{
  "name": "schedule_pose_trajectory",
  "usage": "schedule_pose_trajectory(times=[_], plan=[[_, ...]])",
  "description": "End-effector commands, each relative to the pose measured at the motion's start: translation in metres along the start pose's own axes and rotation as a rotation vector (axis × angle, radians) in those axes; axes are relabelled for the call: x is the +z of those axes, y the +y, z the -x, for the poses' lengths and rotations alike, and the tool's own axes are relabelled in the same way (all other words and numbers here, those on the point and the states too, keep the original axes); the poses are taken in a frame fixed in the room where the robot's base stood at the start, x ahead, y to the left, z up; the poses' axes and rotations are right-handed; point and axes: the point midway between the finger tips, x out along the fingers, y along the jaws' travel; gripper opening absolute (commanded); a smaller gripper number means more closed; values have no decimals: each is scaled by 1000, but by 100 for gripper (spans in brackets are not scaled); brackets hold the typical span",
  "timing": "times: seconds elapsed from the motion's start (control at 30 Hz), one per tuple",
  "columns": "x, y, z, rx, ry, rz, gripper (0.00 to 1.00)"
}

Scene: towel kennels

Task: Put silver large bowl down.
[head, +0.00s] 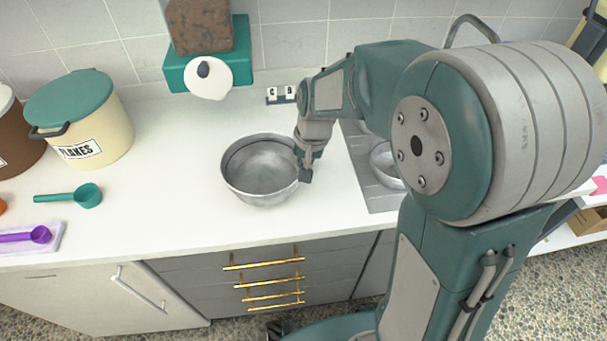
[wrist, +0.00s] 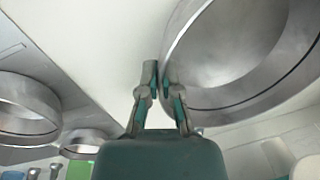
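The large silver bowl (head: 245,180) is upright at the middle of the white counter, near its front edge. It is at the counter surface or just above it; I cannot tell whether its base touches. My gripper (head: 306,174) is at the right side of its rim, pointing down. In the wrist view, the two fingers (wrist: 161,82) are close together with the rim of the large silver bowl (wrist: 225,105) between them. The bowl looks empty.
A dispenser (head: 207,78) with a teal back stands behind the bowl. A metal surface with another silver bowl (head: 384,170) is right. Counter around the bowl's left is clear.

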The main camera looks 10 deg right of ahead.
Motion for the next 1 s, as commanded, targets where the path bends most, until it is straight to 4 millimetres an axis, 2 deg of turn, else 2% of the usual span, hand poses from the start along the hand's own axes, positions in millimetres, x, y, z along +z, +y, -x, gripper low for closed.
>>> schedule_pose_trajectory(times=[0.1,0.2,0.53,0.6,0.63,1.0], plan=[[1,4,-20,0,-3,-2,0],[1,5,-28,-1,-1,-1,0],[1,5,-31,0,-1,0,0],[1,5,-30,0,-1,0,36],[1,5,-30,0,-1,0,43],[1,5,-29,0,0,0,43]])
